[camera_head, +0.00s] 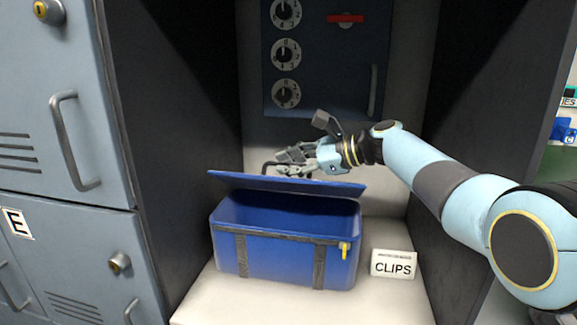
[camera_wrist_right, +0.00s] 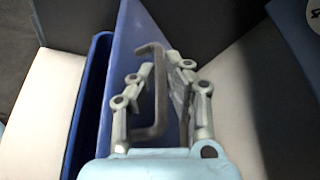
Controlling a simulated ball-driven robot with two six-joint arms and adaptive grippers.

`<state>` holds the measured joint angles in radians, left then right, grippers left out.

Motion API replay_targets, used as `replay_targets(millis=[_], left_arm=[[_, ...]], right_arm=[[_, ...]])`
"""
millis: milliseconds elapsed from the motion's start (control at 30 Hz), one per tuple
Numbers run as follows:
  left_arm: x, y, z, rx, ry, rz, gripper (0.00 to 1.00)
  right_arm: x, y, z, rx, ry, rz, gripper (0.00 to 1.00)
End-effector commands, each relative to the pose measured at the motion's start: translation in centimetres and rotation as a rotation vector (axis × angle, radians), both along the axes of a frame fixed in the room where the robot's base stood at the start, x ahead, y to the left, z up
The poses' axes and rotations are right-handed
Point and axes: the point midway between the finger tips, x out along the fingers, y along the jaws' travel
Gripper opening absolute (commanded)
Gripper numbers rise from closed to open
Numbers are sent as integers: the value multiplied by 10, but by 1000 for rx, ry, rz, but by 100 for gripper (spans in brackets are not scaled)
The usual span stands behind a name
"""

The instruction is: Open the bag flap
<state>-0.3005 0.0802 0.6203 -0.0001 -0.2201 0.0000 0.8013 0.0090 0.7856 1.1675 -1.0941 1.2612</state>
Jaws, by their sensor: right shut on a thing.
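The blue bag (camera_head: 285,262) stands on a pale shelf inside a recess, with two dark straps and a yellow clip (camera_head: 344,250) on its front. Its flap (camera_head: 285,185) is raised, tilted up toward the back, and the bag's dark inside shows below it. My right gripper (camera_head: 280,168) is above the flap, its fingers around the dark handle on the flap. In the right wrist view the handle (camera_wrist_right: 158,90) runs between the two fingers of my gripper (camera_wrist_right: 155,95), which is shut on it. The flap (camera_wrist_right: 135,60) lies behind it. My left gripper is not in view.
A white CLIPS sign (camera_head: 393,264) stands right of the bag. A dark blue panel with dials (camera_head: 286,55) and a red switch (camera_head: 345,19) is on the back wall. Grey lockers (camera_head: 70,150) stand at the left; dark side walls bound the recess.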

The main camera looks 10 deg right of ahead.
Motion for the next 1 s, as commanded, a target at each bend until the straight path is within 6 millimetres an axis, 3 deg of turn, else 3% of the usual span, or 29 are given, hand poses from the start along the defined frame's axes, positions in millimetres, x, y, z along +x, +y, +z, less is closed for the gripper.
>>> replay_targets(millis=[233, 267, 333, 633, 767, 1000], left_arm=[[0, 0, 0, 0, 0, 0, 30], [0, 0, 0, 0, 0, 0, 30], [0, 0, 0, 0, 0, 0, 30], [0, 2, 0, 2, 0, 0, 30], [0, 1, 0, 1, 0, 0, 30], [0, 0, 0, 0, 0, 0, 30]], right_arm=[[-1, 0, -2, -1, 2, 0, 0], [-1, 0, -2, -1, 2, 0, 13], [0, 0, -2, -1, 2, 0, 21], [0, 0, 2, -2, -1, 0, 21], [0, 0, 20, -1, -6, 1, 21], [0, 0, 68, -1, -3, 0, 21]])
